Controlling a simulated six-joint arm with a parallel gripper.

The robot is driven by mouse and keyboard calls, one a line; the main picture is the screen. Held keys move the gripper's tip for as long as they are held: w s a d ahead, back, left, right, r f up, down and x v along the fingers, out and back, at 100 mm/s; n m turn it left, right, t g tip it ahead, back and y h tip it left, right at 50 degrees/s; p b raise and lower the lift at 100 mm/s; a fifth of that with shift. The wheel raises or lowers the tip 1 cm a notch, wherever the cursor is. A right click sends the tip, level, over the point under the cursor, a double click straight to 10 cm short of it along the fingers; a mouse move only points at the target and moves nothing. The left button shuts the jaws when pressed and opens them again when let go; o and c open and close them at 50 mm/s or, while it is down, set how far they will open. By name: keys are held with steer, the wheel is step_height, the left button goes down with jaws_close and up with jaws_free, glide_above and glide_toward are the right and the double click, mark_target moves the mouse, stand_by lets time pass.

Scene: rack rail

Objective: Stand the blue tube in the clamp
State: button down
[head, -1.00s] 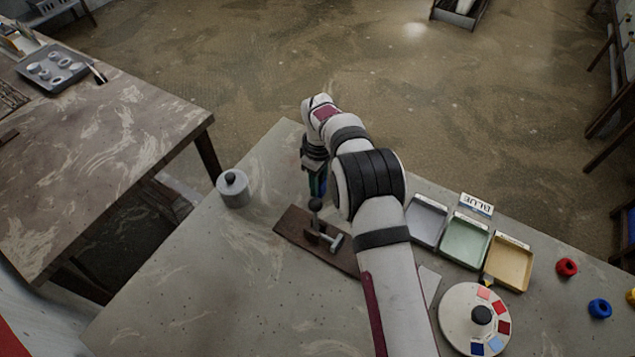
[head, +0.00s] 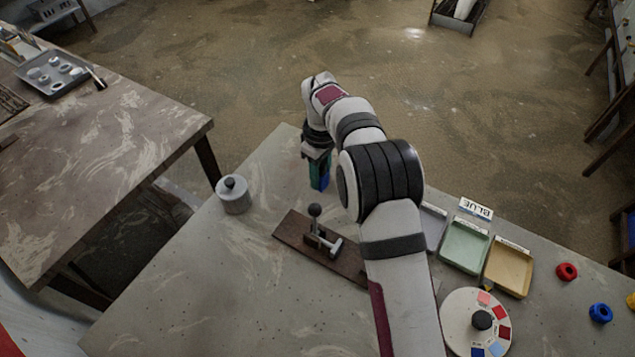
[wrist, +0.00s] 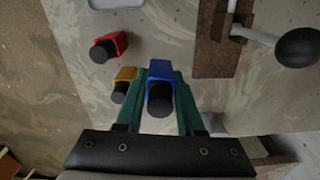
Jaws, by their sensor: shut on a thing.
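My gripper (head: 319,180) hangs over the table beyond the clamp, with green fingers pointing down. In the wrist view my gripper (wrist: 160,103) is shut on the blue tube (wrist: 161,75), a blue piece with a black round end, held between both fingers. In the head view only a little of the blue tube (head: 322,184) shows. The clamp (head: 322,240) is on a brown board, with a dark ball knob on its lever. It also shows at the upper right of the wrist view (wrist: 215,45), apart from the tube. Its far end is hidden by my arm in the head view.
A red tube (wrist: 115,42) and a yellow tube (wrist: 124,77) are left of the held tube in the wrist view. A grey lidded pot (head: 233,197) stands left of the clamp. A green tray (head: 464,246), a yellow tray (head: 508,273) and a colour dial (head: 460,320) are to the right.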

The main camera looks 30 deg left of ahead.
steer(key=s+d+r+m, duration=0.1)
steer(key=s+d+m, duration=0.9)
steer(key=d+m, duration=0.4)
steer(key=m, duration=0.2)
steer(key=shift+s+d+r+m, duration=0.15)
steer(key=shift+d+r+m, duration=0.05)
steer(key=shift+d+m, duration=0.1)
steer(key=c, duration=1.6)
jaws_free()
steer(key=shift+f, duration=3.2)
steer(key=c, duration=1.6)
jaws_free()
steer(key=shift+c, duration=2)
jaws_free()
steer(key=shift+d, duration=0.1)
steer(key=shift+r, duration=4.05)
